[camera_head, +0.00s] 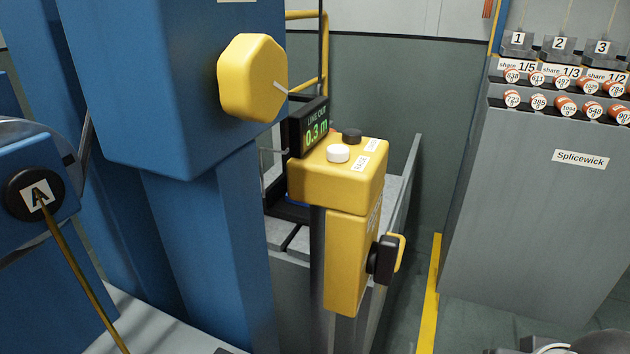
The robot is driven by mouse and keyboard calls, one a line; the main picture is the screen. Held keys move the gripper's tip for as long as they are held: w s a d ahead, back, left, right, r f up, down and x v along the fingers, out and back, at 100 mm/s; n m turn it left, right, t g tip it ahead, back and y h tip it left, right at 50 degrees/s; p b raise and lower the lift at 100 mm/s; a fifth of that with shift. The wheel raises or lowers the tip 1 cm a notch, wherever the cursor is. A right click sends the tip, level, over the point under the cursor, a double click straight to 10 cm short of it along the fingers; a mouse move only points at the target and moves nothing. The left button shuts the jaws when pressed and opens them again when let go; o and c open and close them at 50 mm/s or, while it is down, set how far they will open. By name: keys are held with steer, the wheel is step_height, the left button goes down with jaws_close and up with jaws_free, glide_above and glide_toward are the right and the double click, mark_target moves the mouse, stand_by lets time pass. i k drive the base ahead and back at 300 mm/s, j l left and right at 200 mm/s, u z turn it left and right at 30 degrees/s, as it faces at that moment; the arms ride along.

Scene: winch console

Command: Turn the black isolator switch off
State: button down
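The black isolator switch (385,259) is on the right side of the lower yellow box (346,262), below the console head. It is a dark knob with a yellow part beside its upper right edge. I see it side-on, so its markings and exact turn position cannot be read. The yellow console head (312,178) carries a white button (338,153) and a black button (352,136) on top. My gripper cannot be made out in this view, and nothing is touching the switch.
A small display (307,127) reading 0.3 m stands behind the buttons. A blue post (218,250) with a yellow knob (252,78) stands left of the console. A grey cabinet (550,220) stands at right. Open floor lies between console and cabinet, with a yellow stripe (430,295).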

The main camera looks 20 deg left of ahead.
mark_target(383, 255)
steer(key=u, duration=0.8)
